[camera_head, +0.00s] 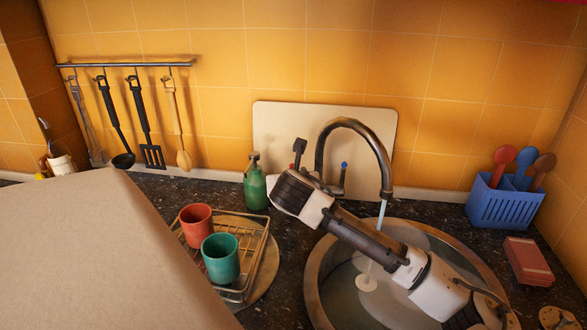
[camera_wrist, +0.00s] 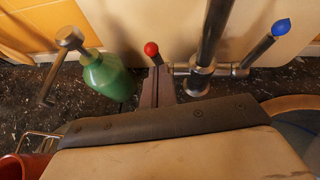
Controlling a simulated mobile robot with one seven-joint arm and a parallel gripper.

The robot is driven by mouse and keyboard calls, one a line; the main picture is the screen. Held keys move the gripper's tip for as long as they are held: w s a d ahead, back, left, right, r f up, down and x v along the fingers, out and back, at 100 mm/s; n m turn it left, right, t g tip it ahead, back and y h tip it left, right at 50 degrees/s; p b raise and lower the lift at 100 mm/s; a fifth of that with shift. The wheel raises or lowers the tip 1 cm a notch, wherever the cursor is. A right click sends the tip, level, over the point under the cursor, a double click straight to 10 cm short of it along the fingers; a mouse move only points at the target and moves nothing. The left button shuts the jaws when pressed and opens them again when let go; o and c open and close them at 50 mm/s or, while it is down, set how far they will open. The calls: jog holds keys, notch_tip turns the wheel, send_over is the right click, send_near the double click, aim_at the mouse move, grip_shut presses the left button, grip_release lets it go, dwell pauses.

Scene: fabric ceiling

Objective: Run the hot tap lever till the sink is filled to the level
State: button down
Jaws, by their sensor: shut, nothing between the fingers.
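The tap (camera_head: 352,124) arches over the round metal sink (camera_head: 316,268), and a stream of water (camera_head: 381,214) falls from its spout. Water seems to stand in the sink; my arm covers part of it, and I cannot tell its exact level. The hot lever's red knob (camera_wrist: 151,48) shows in the wrist view, left of the tap base (camera_wrist: 198,76). The blue-tipped lever (camera_head: 344,166) is on the right. My gripper (camera_wrist: 158,72) is shut and empty, its fingertips close to the red-tipped lever; I cannot tell if they touch.
A green pump bottle (camera_head: 255,186) stands just left of my gripper. A wire rack (camera_head: 262,247) holds a red cup (camera_head: 197,226) and a teal cup (camera_head: 220,257). A blue basket (camera_head: 503,205) of spoons and a reddish block (camera_head: 528,261) stand right of the sink.

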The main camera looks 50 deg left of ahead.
jog(key=shift+w+a+r+p, duration=0.55)
jog(key=shift+w+r+p, duration=0.25)
jog(key=shift+p, duration=0.1)
jog(key=shift+s, duration=0.15)
